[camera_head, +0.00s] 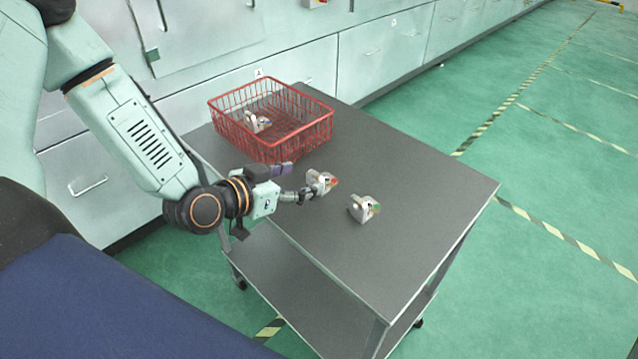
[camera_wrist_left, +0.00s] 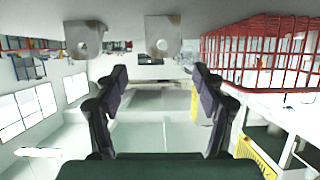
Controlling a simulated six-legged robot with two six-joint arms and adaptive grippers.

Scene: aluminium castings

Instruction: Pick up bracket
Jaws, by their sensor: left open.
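A third bracket (camera_head: 257,122) sits inside the red basket. My left gripper is open and empty, its fingers pointing at the red-marked bracket. In the left wrist view, which appears upside down, the open fingers (camera_wrist_left: 160,78) show a bracket (camera_wrist_left: 163,36) straight ahead and another bracket (camera_wrist_left: 85,39) to the left. My right gripper is out of view.
The red wire basket (camera_head: 318,130) stands at the cart's back left, close to my left gripper; it shows at right in the left wrist view (camera_wrist_left: 262,88). The cart top (camera_head: 420,190) is clear on the right. Grey cabinets (camera_head: 375,50) line the wall behind.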

